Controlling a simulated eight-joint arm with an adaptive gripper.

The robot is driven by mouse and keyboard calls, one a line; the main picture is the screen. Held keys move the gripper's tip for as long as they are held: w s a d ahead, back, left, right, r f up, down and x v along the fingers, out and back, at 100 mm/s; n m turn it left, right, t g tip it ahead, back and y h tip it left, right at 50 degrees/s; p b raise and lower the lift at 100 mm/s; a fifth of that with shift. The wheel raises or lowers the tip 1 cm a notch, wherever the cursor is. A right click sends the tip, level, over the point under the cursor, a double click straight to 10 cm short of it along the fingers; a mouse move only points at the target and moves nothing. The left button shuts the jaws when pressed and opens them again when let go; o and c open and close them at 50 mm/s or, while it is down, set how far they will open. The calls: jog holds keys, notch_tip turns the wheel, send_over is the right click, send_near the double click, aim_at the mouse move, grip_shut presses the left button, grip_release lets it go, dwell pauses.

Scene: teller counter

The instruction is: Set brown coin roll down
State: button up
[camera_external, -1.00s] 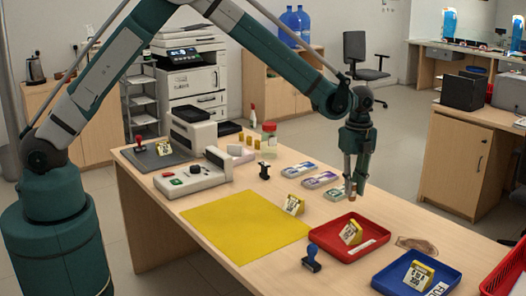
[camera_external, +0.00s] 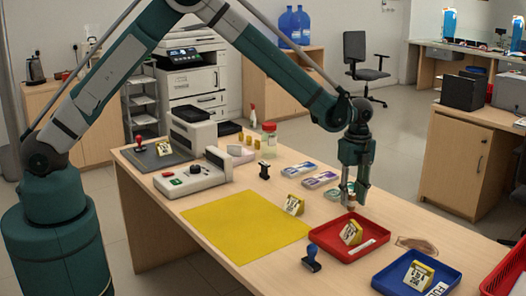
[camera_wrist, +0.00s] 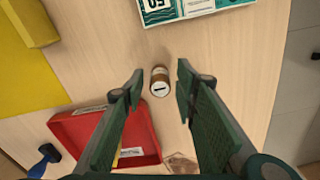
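The brown coin roll (camera_wrist: 160,82) shows in the wrist view as a short upright cylinder with a pale marked end facing the camera. It appears to stand on the bare wooden counter. My gripper (camera_external: 354,197) is low over the counter, just behind the red tray. Its fingers are spread on either side of the roll, with a visible gap on both sides in the wrist view. In the external view the roll is small and partly hidden between the fingers.
The red tray (camera_external: 376,245) is close in front of the roll. A green banknote bundle (camera_wrist: 190,8) lies near it. The blue tray (camera_external: 390,282), blue stamp (camera_external: 311,258), yellow mat (camera_external: 240,228) and other note bundles (camera_external: 320,180) are around. Bare counter lies to the right.

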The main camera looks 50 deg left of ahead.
aim_at(352, 194)
jog(key=shift+r, duration=0.1)
dwell(0.3)
notch_tip(352, 194, up, 12)
jog(key=p, duration=0.1)
jog(key=shift+p, duration=0.4)
dwell(0.3)
jog(key=shift+r, duration=0.1)
dwell(0.3)
